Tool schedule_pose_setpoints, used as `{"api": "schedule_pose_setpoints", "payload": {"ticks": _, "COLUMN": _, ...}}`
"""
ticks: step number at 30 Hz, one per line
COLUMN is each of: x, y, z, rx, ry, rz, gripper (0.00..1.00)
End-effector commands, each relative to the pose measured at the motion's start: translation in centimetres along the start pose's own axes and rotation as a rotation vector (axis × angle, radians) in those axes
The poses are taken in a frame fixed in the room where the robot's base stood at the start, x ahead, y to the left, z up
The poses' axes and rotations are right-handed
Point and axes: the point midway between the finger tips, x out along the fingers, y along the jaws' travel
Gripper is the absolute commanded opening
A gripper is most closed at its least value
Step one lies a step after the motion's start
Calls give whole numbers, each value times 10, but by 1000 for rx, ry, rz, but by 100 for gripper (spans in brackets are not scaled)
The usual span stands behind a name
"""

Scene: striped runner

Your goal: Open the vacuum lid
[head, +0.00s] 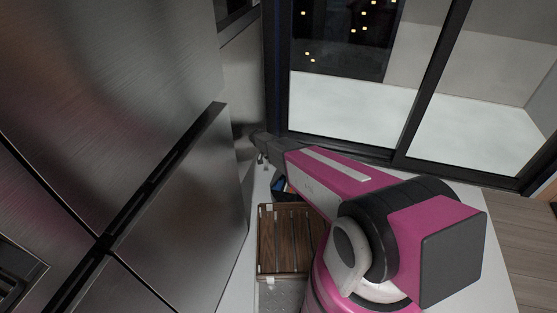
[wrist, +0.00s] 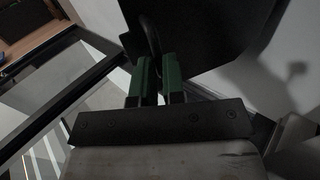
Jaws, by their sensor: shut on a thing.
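In the wrist view my gripper (wrist: 157,62) has its two green fingers close together on a thin dark curved piece (wrist: 151,33). This piece stands up between the fingers against a large dark panel (wrist: 210,28), which fills the top of the view. The panel may be the vacuum lid, but I cannot tell for sure. No whole vacuum body can be made out. In the head view my pink arm reaches away from me, and my gripper (head: 261,158) is small and dark beside the steel fridge. What it holds there is too small to tell.
A steel fridge (head: 75,75) stands close on the left. A brown slatted wooden piece (head: 285,240) lies below my arm on a white surface, with a small blue thing (head: 278,184) behind it. A dark-framed window (head: 345,110) is at the back.

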Motion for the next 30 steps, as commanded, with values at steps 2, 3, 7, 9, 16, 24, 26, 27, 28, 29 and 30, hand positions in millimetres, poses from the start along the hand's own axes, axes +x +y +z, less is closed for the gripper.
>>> {"api": "schedule_pose_setpoints", "payload": {"ticks": 2, "x": 0, "y": 0, "z": 1, "rx": -3, "ry": -1, "rz": 0, "gripper": 0}}
{"api": "schedule_pose_setpoints", "payload": {"ticks": 3, "x": 0, "y": 0, "z": 1, "rx": -3, "ry": -1, "rz": 0, "gripper": 0}}
{"api": "schedule_pose_setpoints", "payload": {"ticks": 7, "x": 0, "y": 0, "z": 1, "rx": -3, "ry": -1, "rz": 0, "gripper": 0}}
{"api": "schedule_pose_setpoints", "payload": {"ticks": 9, "x": 0, "y": 0, "z": 1, "rx": -3, "ry": -1, "rz": 0, "gripper": 0}}
{"api": "schedule_pose_setpoints", "payload": {"ticks": 16, "x": 0, "y": 0, "z": 1, "rx": -2, "ry": -1, "rz": 0, "gripper": 36}}
{"api": "schedule_pose_setpoints", "payload": {"ticks": 24, "x": 3, "y": 4, "z": 1, "rx": 0, "ry": 0, "rz": 0, "gripper": 36}}
{"api": "schedule_pose_setpoints", "payload": {"ticks": 26, "x": 7, "y": 7, "z": 1, "rx": 0, "ry": 0, "rz": 0, "gripper": 36}}
{"api": "schedule_pose_setpoints", "payload": {"ticks": 27, "x": 10, "y": 11, "z": 1, "rx": 0, "ry": -1, "rz": 1, "gripper": 36}}
{"api": "schedule_pose_setpoints", "payload": {"ticks": 28, "x": 13, "y": 13, "z": 1, "rx": 0, "ry": -1, "rz": 1, "gripper": 36}}
{"api": "schedule_pose_setpoints", "payload": {"ticks": 29, "x": 16, "y": 16, "z": 1, "rx": 0, "ry": -1, "rz": 1, "gripper": 36}}
{"api": "schedule_pose_setpoints", "payload": {"ticks": 30, "x": 21, "y": 21, "z": 1, "rx": 1, "ry": -2, "rz": 2, "gripper": 36}}
